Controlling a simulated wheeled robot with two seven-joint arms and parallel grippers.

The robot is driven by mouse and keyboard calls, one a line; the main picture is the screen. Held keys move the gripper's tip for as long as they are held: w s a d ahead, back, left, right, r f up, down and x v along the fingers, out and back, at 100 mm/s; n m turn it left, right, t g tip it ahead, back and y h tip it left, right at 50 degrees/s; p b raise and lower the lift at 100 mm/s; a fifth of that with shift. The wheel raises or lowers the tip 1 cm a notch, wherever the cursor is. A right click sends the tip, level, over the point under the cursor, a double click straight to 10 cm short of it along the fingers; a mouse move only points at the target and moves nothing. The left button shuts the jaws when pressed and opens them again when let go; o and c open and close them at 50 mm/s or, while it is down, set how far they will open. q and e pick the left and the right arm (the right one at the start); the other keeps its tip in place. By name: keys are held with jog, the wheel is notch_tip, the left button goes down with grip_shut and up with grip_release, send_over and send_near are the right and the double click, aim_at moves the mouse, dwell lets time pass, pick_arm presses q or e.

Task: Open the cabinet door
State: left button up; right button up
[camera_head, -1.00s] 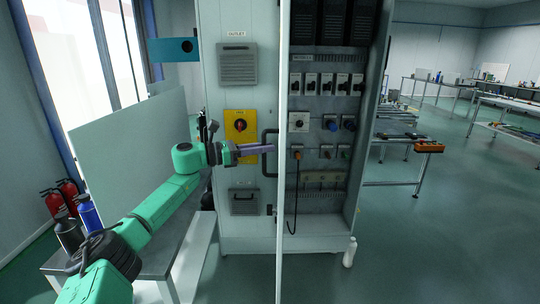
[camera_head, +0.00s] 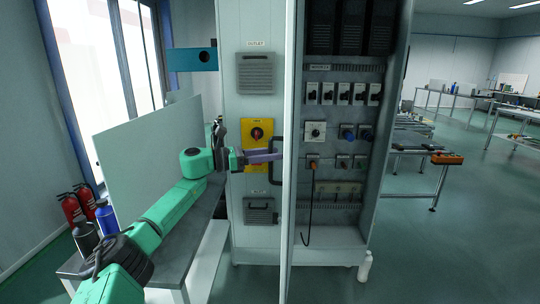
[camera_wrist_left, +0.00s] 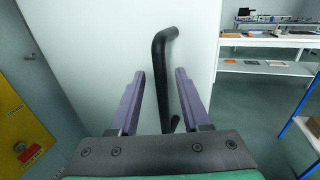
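The cabinet door (camera_head: 290,200) stands swung out towards me and shows almost edge-on in the head view, with the cabinet's inside uncovered to its right. Its black bar handle (camera_head: 273,176) is on the door's left face. In the left wrist view the handle (camera_wrist_left: 160,70) crosses the pale door face (camera_wrist_left: 105,45). My left gripper (camera_head: 280,155) is at the handle, and in the left wrist view its purple fingers (camera_wrist_left: 160,74) are apart, with the bar showing between them. Whether they touch it cannot be told. My right gripper is not in view.
The cabinet (camera_head: 340,228) holds switches and a hanging cable. A yellow panel with a rotary switch (camera_head: 257,133) is left of the handle. A grey board (camera_head: 150,150) stands at the left, fire extinguishers (camera_head: 72,208) beyond it. Floor at the right (camera_head: 450,250) is clear.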

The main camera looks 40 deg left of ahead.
pick_arm(q)
jog(key=shift+s, duration=0.1)
jog(key=b+v, duration=0.9)
jog(key=v, duration=0.5)
jog(key=shift+s+b, duration=0.15)
jog(key=shift+b, duration=0.25)
jog(key=shift+a, duration=0.15)
